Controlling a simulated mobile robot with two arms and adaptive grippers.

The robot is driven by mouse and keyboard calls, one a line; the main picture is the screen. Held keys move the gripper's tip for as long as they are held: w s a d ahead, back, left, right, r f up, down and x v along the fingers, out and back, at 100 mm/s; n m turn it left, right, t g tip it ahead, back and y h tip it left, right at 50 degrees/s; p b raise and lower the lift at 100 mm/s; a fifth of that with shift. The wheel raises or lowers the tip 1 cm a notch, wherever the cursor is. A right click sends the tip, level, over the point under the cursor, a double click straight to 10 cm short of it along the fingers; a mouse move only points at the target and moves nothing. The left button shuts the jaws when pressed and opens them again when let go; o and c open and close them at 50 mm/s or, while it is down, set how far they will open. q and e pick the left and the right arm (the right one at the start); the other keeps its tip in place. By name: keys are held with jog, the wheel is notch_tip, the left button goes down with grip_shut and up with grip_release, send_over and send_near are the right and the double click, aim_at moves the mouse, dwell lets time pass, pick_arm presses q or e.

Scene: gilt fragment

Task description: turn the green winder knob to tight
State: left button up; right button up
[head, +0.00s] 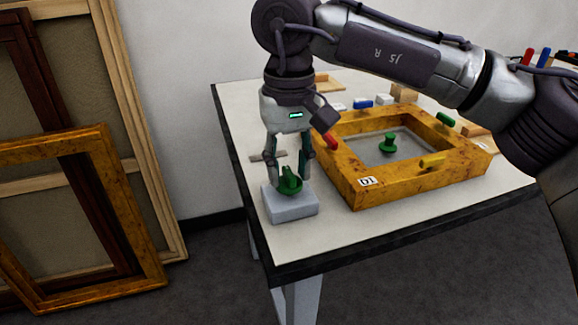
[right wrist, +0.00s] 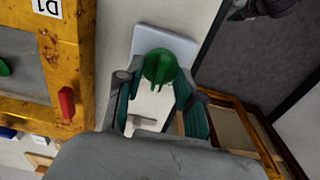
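A green knob (head: 290,184) with an upright grip sits on a pale grey block (head: 291,205) near the table's front left corner. My right gripper (head: 289,177) points down over it, its fingers apart on either side of the knob. In the right wrist view the green knob (right wrist: 159,67) lies between and slightly beyond the fingertips (right wrist: 152,80), with gaps visible beside it. I see no clear contact. At the top of that view is a dark part with a teal edge (right wrist: 245,12), perhaps my left gripper, mostly cut off.
A yellow-brown frame (head: 400,187) labelled D1 lies right of the block, with red, yellow, blue and green pieces around it and another green knob (head: 388,144) inside. A flat grey piece (head: 268,156) lies behind the gripper. Large frames (head: 80,215) lean at the left.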

grip_shut()
dwell(0.3)
pick_arm(q)
jog(key=shift+f, duration=0.15)
pick_arm(e)
jog(key=shift+m, duration=0.4)
